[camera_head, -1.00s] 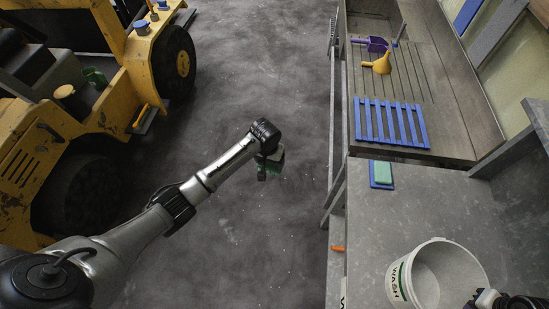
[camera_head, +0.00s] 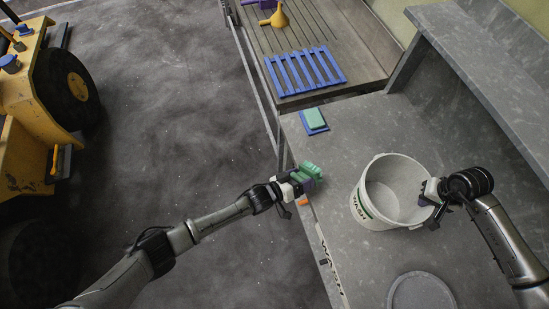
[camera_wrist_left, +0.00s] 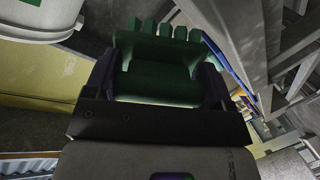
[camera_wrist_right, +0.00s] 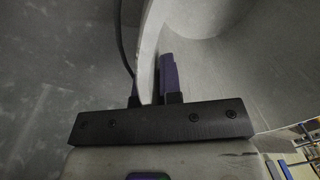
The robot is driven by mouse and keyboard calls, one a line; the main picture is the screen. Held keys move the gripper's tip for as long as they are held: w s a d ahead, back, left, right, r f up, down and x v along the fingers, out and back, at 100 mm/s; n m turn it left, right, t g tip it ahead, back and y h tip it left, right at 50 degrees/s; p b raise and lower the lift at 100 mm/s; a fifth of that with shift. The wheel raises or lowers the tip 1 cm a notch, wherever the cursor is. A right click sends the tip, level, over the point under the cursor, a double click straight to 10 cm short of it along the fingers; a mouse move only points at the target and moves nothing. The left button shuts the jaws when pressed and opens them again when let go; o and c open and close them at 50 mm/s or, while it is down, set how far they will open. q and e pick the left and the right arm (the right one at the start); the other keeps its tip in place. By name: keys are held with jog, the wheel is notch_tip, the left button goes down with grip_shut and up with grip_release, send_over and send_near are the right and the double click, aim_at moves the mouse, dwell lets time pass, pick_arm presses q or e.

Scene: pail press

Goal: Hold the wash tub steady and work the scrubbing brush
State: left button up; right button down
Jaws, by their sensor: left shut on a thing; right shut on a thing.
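The white wash tub (camera_head: 372,206), marked WASH, stands upright and looks empty on the grey counter. My right gripper (camera_head: 430,193) is shut on the tub's right rim. In the right wrist view the tub wall (camera_wrist_right: 149,45) passes between the fingers (camera_wrist_right: 153,98). My left gripper (camera_head: 296,184) is shut on the green scrubbing brush (camera_head: 308,174) at the counter's left edge, left of the tub and apart from it. In the left wrist view the brush (camera_wrist_left: 158,58) lies across between the fingers (camera_wrist_left: 158,90), bristle tufts pointing away. The tub wall (camera_wrist_left: 45,30) shows at upper left there.
A green block (camera_head: 315,117) lies on a blue pad behind the tub. A blue slatted rack (camera_head: 305,71) and a yellow funnel (camera_head: 279,17) are farther back. A round grey disc (camera_head: 422,292) is in front. The counter between pad and tub is clear. A yellow vehicle (camera_head: 20,125) stands far left.

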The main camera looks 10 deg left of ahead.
pick_arm(q)
jog(key=s+d+m+h, duration=0.1)
jog(key=s+d, duration=0.2)
jog(key=s+d+g+h, duration=0.1)
jog(key=s+d+h, duration=0.1)
jog(key=s+d, duration=0.1)
jog(key=s+d+f+m+h, duration=0.1)
jog(key=s+d, duration=0.3)
jog(key=s, duration=0.1)
jog(key=shift+s+d+m+g, duration=0.1)
jog(key=shift+s+m+g, duration=0.15)
jog(key=shift+m+g, duration=0.05)
jog(key=shift+d+h, duration=0.3)
jog(key=shift+h, duration=0.1)
jog(key=shift+w+d+r, duration=0.1)
jog(key=shift+w+d, duration=0.25)
jog(key=shift+d, duration=0.3)
jog(key=shift+x, duration=1)
jog(key=shift+r, duration=0.15)
jog(key=shift+s+a+r, duration=0.1)
jog(key=shift+a+r, duration=0.1)
jog(key=shift+r, duration=1.45)
jog(key=shift+f, duration=0.1)
jog(key=shift+d+f, duration=0.1)
jog(key=shift+f, duration=1.6)
